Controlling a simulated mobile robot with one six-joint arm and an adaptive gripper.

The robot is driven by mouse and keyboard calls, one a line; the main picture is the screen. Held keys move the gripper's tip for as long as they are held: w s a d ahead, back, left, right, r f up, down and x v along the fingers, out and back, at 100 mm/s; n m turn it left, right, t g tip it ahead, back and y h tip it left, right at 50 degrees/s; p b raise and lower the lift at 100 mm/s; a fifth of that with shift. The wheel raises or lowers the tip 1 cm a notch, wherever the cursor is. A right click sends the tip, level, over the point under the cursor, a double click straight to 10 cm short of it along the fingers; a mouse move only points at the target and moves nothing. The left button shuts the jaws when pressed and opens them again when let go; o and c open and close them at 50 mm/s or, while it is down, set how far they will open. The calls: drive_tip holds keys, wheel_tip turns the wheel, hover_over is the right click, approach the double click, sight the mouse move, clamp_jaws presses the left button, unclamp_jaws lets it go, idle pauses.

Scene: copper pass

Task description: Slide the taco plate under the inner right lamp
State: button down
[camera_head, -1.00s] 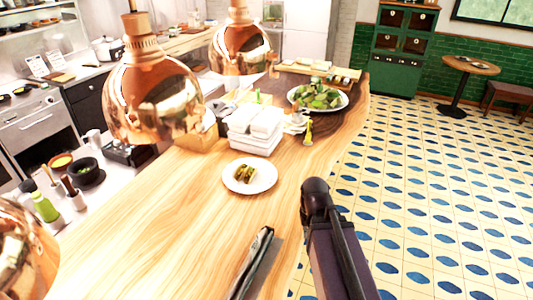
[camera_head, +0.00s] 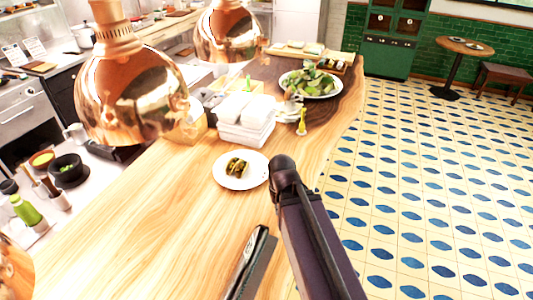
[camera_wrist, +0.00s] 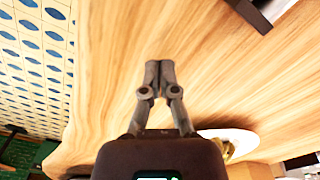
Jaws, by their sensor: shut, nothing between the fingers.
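The taco plate (camera_head: 224,180), white and round with tacos (camera_head: 236,167) on it, lies on the wooden counter just left of my arm's dark end in the head view. In the wrist view the plate (camera_wrist: 213,134) shows at lower right, partly hidden by my gripper body. My gripper (camera_wrist: 159,64) is shut and empty over bare wood, apart from the plate. In the head view its fingers are hidden. Copper lamps hang above the counter: a middle one (camera_head: 130,95), a far one (camera_head: 230,38) and a cut-off one (camera_head: 12,270) at lower left. I cannot tell which is inner right.
White stacked containers (camera_head: 246,122) stand behind the plate, with a small yellow bottle (camera_head: 302,123) and a salad plate (camera_head: 318,93) beyond. A dark flat object (camera_head: 250,265) lies on the near counter. Bare wood (camera_head: 160,235) lies left of the plate. Tiled floor is at right.

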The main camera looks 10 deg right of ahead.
sight(268, 158)
drive_tip(key=w+r+m+p, duration=0.1)
drive_tip(key=w, duration=0.3)
drive_tip(key=w+d+r+m+p, duration=0.1)
drive_tip(key=w+r+m+p, duration=0.1)
drive_tip(key=w, duration=0.3)
drive_tip(key=w+r+m+p, duration=0.1)
drive_tip(key=w+m, duration=0.1)
drive_tip(key=w, duration=0.2)
drive_tip(key=shift+w+d+r, duration=0.25)
drive_tip(key=shift+d, duration=0.05)
drive_tip(key=w+d+r+m+p, duration=0.2)
drive_tip(key=w+m, duration=0.2)
drive_tip(key=w, duration=0.4)
drive_tip(key=w+d+r+m+p, duration=0.2)
drive_tip(key=w+m+p, duration=0.1)
drive_tip(key=w, duration=0.6)
drive_tip(key=shift+r+m, duration=0.4)
drive_tip(key=shift+d+f, duration=0.1)
drive_tip(key=shift+f, duration=0.1)
wheel_tip(268, 158, down, 10)
drive_tip(key=b, duration=1)
drive_tip(key=a, duration=0.1)
drive_tip(key=s+a, duration=0.1)
drive_tip(key=shift+s+a+r, duration=0.25)
drive_tip(key=shift+a, duration=0.15)
drive_tip(key=shift+s+a, duration=0.15)
drive_tip(key=shift+a, duration=0.3)
